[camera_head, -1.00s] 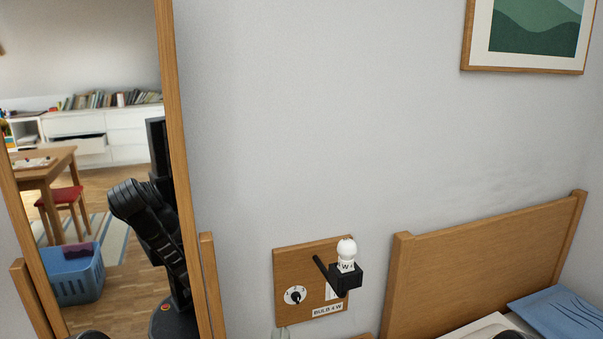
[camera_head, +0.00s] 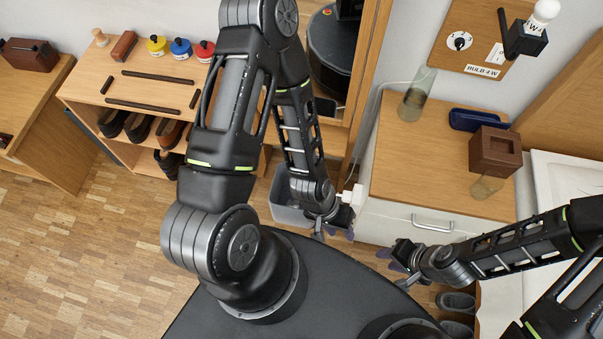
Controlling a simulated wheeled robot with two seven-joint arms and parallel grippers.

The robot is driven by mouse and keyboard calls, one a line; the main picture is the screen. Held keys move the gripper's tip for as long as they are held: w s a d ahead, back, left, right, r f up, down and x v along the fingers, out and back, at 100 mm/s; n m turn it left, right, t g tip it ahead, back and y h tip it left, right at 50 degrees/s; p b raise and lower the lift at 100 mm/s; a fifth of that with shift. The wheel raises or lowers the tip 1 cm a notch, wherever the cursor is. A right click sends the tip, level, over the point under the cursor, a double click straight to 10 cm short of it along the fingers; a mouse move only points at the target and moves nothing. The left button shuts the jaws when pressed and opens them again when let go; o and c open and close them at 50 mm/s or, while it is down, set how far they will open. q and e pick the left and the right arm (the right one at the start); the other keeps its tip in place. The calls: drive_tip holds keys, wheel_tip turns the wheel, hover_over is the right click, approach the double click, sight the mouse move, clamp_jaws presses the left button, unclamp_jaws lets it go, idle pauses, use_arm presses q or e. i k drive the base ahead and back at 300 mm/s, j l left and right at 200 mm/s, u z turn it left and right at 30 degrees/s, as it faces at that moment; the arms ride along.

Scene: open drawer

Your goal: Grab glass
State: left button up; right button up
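A tall clear glass (camera_head: 416,96) stands at the back left of the wooden nightstand top (camera_head: 400,160). A second, shorter clear glass-like vessel (camera_head: 487,187) is at the front right, beside the dark brown box. My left gripper (camera_head: 333,232) is in front of the nightstand's left side, below the tall glass in the picture and apart from it. Its fingers look spread and empty. My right gripper (camera_head: 393,268) is in front of the drawer, apart from both glasses. Its fingers also look spread, with nothing between them.
A brown box (camera_head: 495,152) and a blue case (camera_head: 478,120) are on the nightstand. Its white drawer (camera_head: 420,222) has a metal handle. A grey bin (camera_head: 288,205) is beside it. A bed with white bedding (camera_head: 565,180) is at right. A shoe shelf (camera_head: 135,90) is at left.

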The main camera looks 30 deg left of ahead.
sight(491, 182)
drive_tip(key=k+l, duration=1.2)
